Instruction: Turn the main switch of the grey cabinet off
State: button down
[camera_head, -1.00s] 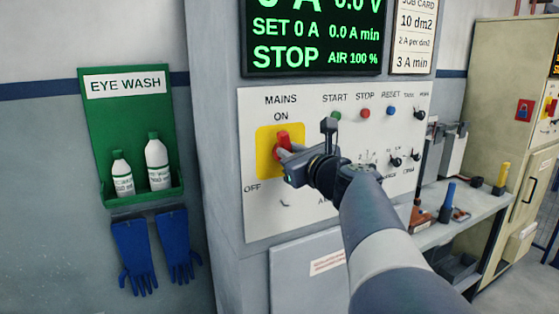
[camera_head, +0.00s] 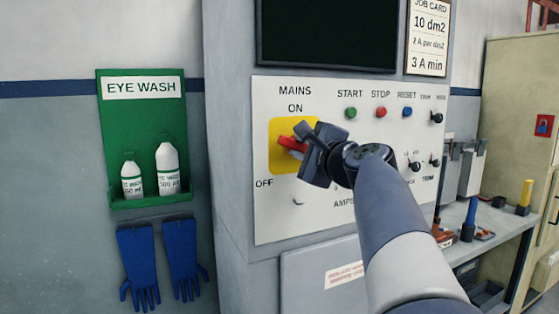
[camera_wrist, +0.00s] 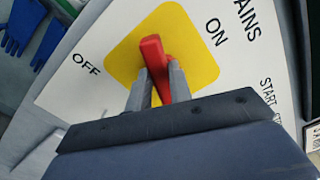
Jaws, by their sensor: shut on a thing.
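The main switch is a red handle (camera_head: 289,143) on a yellow plate (camera_head: 281,160), under the words MAINS and ON on the grey cabinet's white panel (camera_head: 270,215). OFF is printed at the plate's lower left. The handle lies nearly level, its visible end pointing left. My gripper (camera_head: 304,148) is shut on the handle and hides part of it from the right. In the wrist view, the two grey fingers (camera_wrist: 161,82) stand on both sides of the red handle (camera_wrist: 152,50). The cabinet's display (camera_head: 325,35) is dark.
START (camera_head: 351,113), STOP (camera_head: 380,112) and RESET (camera_head: 407,112) buttons and small black knobs sit right of the switch. A green eye wash shelf (camera_head: 140,85) with two bottles and blue gloves (camera_head: 137,265) hang on the left wall. A bench (camera_head: 490,240) stands at right.

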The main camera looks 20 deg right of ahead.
jog(key=shift+f+n+b, duration=0.2)
jog(key=shift+n+b, duration=0.7)
jog(key=shift+n, duration=0.2)
jog(key=shift+f+n+b, duration=0.2)
jog(key=shift+n+b, duration=0.65)
jog(key=shift+n, duration=0.25)
jog(key=c, duration=1.3)
grip_release()
jog(key=shift+s, duration=0.15)
jog(key=s+b, duration=0.2)
jog(key=s, duration=0.8)
jog(key=shift+s+d, duration=0.15)
jog(key=shift+s, duration=0.15)
jog(key=w+p, duration=0.1)
jog(key=w, duration=0.4)
jog(key=w+p, duration=0.1)
jog(key=w, duration=0.5)
jog(key=shift+a+r, duration=0.1)
jog(key=shift+a, duration=0.1)
